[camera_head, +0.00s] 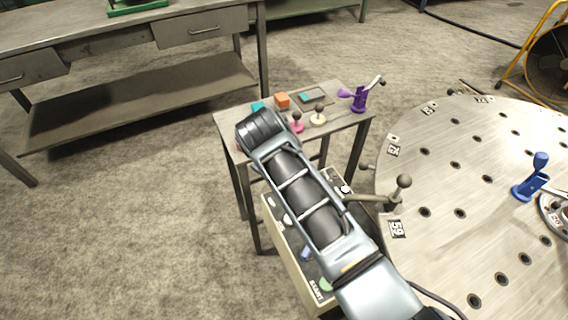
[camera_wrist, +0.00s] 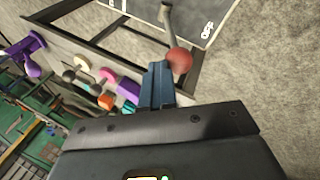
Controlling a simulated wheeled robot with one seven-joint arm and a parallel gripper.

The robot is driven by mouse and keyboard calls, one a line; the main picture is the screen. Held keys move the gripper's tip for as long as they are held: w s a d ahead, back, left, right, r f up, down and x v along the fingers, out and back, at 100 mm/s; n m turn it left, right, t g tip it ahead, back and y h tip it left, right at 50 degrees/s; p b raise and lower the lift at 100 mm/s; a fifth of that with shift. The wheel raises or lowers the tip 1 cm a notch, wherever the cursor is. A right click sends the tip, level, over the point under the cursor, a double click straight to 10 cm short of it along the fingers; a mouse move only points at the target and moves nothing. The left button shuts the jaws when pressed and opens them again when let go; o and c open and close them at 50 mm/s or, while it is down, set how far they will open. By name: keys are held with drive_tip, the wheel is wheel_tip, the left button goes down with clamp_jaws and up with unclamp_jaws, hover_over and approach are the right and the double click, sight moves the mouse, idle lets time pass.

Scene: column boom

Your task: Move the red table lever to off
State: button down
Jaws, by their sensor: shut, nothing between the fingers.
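The red ball knob of the lever (camera_wrist: 179,61) shows in the wrist view, on a grey shaft that rises from a dark panel (camera_wrist: 190,20). White lettering reading OFF is on the panel, right of the shaft. My gripper (camera_wrist: 158,72) is shut and empty, its blue-grey fingertips just left of the red knob. I cannot tell whether they touch it. In the head view my arm covers the middle, and neither the red lever nor the fingertips can be made out clearly.
A small metal table (camera_head: 345,122) holds an orange block (camera_head: 282,100), a purple lever (camera_head: 359,98) and small pink and cream knobbed pieces. A large round perforated table (camera_head: 450,210) stands at right, with a blue piece (camera_head: 532,180). A workbench (camera_head: 110,40) is at upper left. Floor at left is clear.

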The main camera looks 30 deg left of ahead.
drive_tip(key=shift+s+a+f, duration=0.15)
drive_tip(key=shift+s+a, duration=0.1)
drive_tip(key=shift+s, duration=0.1)
wheel_tip(320, 180, up, 12)
drive_tip(key=s+d+p, duration=0.1)
drive_tip(key=p, duration=0.1)
drive_tip(key=shift+s+d, duration=0.25)
drive_tip(key=shift+s, duration=0.1)
idle(0.5)
